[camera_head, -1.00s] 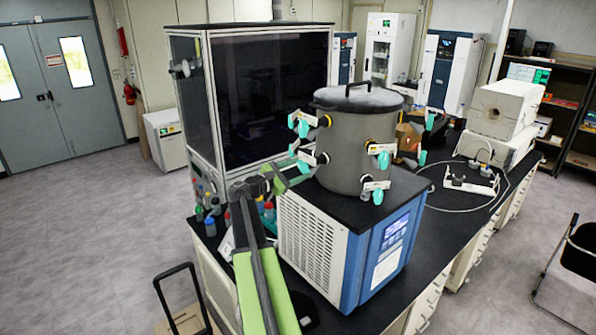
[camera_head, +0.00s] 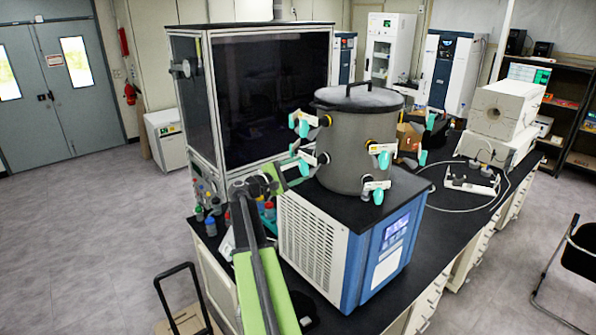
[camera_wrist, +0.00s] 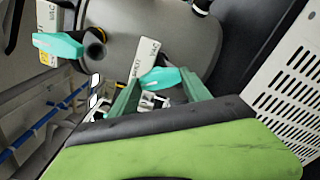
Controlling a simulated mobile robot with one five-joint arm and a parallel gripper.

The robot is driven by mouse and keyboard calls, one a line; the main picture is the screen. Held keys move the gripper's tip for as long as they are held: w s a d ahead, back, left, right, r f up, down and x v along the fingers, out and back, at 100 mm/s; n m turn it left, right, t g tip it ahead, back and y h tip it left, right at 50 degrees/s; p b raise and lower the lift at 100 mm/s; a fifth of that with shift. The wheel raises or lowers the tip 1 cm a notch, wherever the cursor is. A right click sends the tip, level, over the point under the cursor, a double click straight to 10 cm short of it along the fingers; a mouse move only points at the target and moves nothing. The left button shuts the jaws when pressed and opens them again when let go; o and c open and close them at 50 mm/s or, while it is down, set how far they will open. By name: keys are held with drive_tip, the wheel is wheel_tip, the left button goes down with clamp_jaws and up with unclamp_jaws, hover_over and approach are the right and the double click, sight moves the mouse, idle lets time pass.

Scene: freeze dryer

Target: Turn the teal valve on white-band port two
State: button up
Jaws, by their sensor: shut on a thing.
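The grey drum chamber (camera_head: 352,152) with a black lid stands on the freeze dryer (camera_head: 340,245). Several ports on its wall carry teal valves with white labels. My gripper (camera_wrist: 160,92) is at the lower left port, its green fingers on either side of the teal valve (camera_wrist: 160,78) and shut on it. In the head view this valve (camera_head: 303,166) is partly covered by my gripper (camera_head: 297,176). Another teal valve (camera_wrist: 58,45) is apart from my gripper at the upper left. The gripped port's band colour cannot be made out.
A large dark-fronted cabinet (camera_head: 270,95) stands close behind my arm. Small bottles (camera_head: 212,222) stand on the bench at its foot. Other teal valves (camera_head: 382,158) jut from the drum's right side. A white vented panel (camera_wrist: 290,85) is at the right of the wrist view.

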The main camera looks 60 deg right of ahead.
drive_tip(key=m, duration=0.6)
drive_tip(key=shift+m, duration=0.3)
idle(0.5)
drive_tip(key=o, duration=1.4)
drive_tip(key=v, duration=1.7)
drive_tip(key=shift+w+a, duration=0.1)
drive_tip(key=shift+w, duration=0.05)
